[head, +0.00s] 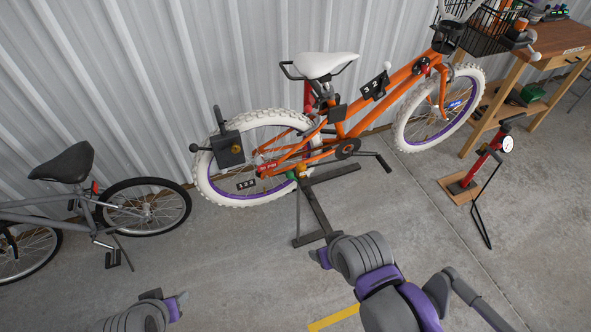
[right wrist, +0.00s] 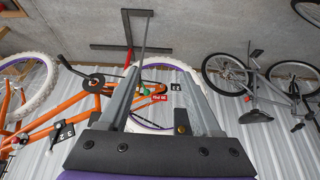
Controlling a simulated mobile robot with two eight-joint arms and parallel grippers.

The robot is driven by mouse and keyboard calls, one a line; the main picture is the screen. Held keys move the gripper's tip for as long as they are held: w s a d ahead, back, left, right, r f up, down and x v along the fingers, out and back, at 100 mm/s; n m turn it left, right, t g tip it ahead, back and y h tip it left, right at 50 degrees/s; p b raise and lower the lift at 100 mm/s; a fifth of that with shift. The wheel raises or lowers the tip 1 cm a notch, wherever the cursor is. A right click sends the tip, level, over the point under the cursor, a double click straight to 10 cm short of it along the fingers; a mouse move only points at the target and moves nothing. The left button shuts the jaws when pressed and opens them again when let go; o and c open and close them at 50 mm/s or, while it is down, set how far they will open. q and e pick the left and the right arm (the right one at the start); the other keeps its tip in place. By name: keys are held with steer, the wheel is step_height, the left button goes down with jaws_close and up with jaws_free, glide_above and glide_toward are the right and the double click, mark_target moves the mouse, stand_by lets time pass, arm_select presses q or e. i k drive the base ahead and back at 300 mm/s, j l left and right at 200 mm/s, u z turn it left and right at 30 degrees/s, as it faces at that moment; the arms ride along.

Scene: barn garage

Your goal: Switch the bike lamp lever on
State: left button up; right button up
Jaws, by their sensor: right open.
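An orange bike (head: 345,130) with white tyres stands on a stand by the wall. A dark box (head: 229,149) with an upright black lever (head: 219,117) and a ball-ended rod is at its rear wheel. A dark round part (head: 447,38), possibly the lamp, is at the handlebar; I cannot tell which part is the lamp lever. My right gripper (head: 318,258) is in front of the stand, apart from the bike. In the right wrist view its fingers (right wrist: 160,80) are spread and empty, with the bike beyond. My left gripper (head: 178,303) is low at the left; its jaws are unclear.
A grey bike (head: 85,210) with a black saddle stands at the left. A red floor pump (head: 480,165) on a wooden base stands at the right, before a wooden workbench (head: 560,45). A basket (head: 490,32) is on the orange bike's front. Concrete floor between the bikes is clear.

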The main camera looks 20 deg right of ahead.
mark_target(534, 57)
steer(key=z, duration=2.15)
